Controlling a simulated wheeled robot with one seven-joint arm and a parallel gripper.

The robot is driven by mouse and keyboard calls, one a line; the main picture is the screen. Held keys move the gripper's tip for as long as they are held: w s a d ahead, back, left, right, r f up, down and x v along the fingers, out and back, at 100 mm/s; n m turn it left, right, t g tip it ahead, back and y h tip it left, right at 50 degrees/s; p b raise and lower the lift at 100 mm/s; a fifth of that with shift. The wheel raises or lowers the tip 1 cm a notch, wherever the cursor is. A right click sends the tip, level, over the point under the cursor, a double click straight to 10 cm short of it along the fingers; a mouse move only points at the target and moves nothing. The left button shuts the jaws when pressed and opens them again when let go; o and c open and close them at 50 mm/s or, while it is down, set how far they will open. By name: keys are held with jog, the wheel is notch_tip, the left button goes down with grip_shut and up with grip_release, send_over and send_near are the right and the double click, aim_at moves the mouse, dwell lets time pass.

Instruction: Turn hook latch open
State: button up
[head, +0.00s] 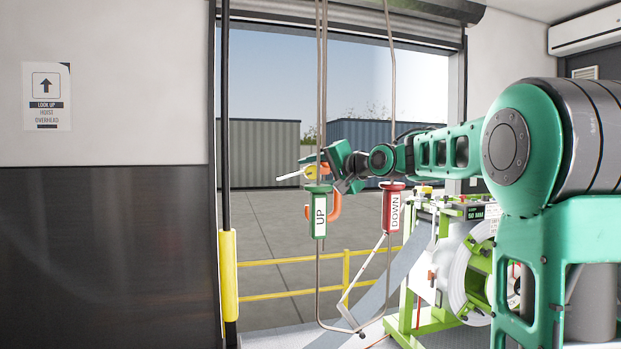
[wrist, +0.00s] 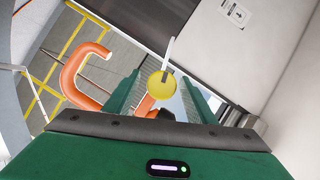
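The orange hook (wrist: 82,72) shows left of my gripper in the wrist view, and its curve also shows behind the hoist pendants in the head view (head: 335,208). A round yellow part (wrist: 161,92) with a thin pale lever (wrist: 168,52) appears between my fingers; it looks like the hook's latch. In the head view the lever (head: 289,176) points left from the yellow part (head: 318,171). My gripper (wrist: 162,78) is open, with one green finger on each side of the yellow part and visible gaps. Depth between fingers and latch is hard to tell. The head view shows my gripper (head: 338,162) beside it.
A green UP handle (head: 319,222) and a red DOWN handle (head: 393,211) hang on cables close by. A yellow railing (head: 290,260) stands below in the open doorway. A green-framed machine (head: 475,272) stands right. A dark-lower wall (head: 105,255) is left.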

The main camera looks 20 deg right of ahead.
jog(key=shift+r, duration=0.1)
notch_tip(320, 180, up, 4)
jog(key=shift+w+a+r, duration=0.1)
jog(key=shift+r, duration=0.05)
jog(key=s+a+r, duration=0.4)
jog(key=a+r, duration=0.2)
jog(key=a, duration=0.4)
jog(key=shift+s+a+r, duration=0.2)
jog(key=shift+a+r, duration=0.05)
jog(key=shift+a, duration=0.1)
